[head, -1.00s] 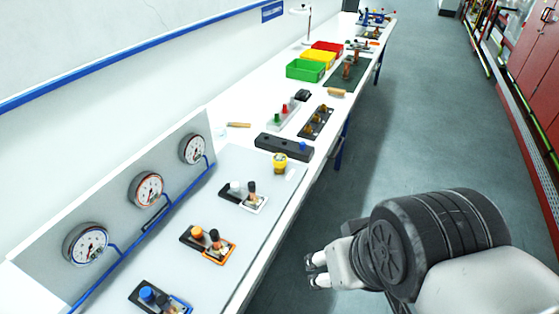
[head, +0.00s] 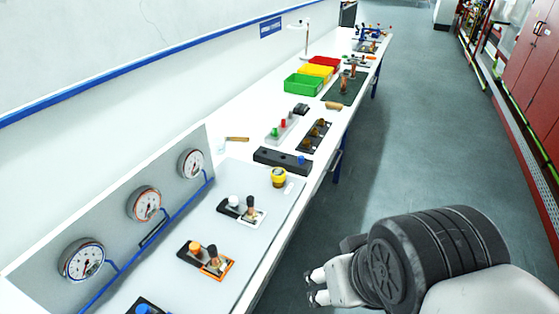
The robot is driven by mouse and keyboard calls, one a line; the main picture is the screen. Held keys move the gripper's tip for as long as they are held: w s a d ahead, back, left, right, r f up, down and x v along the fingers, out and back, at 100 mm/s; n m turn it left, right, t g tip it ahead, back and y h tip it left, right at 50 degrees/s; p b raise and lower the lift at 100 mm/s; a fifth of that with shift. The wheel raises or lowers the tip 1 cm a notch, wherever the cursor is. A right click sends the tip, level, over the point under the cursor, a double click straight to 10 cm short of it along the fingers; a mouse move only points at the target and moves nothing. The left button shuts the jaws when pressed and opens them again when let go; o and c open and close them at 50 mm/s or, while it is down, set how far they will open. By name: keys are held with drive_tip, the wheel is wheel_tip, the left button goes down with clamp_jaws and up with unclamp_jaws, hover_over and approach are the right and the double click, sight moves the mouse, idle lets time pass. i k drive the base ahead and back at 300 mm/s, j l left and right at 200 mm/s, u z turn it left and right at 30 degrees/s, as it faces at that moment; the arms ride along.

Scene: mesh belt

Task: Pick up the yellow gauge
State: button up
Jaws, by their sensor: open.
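The yellow gauge (head: 279,177) is a small round yellow piece with a dark top. It stands on the grey board (head: 253,178) on the bench, near the bench's front edge and just in front of a long black block. My gripper (head: 316,287) is open and empty. It hangs out over the aisle, to the right of the bench and nearer to me than the gauge, well apart from it.
A black block (head: 282,160) lies behind the gauge. Black bases with white (head: 241,209) and orange (head: 206,256) parts stand nearer. Dial gauges (head: 145,203) line the panel at left. A green bin (head: 303,85) stands farther back. The aisle floor (head: 400,140) is clear.

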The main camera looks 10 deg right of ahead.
sight(278, 175)
drive_tip(key=i+l, duration=0.2)
drive_tip(key=i, duration=0.25)
drive_tip(key=i+l, duration=0.25)
drive_tip(key=i, duration=0.2)
drive_tip(key=i+l, duration=0.2)
drive_tip(key=i, duration=0.3)
drive_tip(key=j+u, duration=0.05)
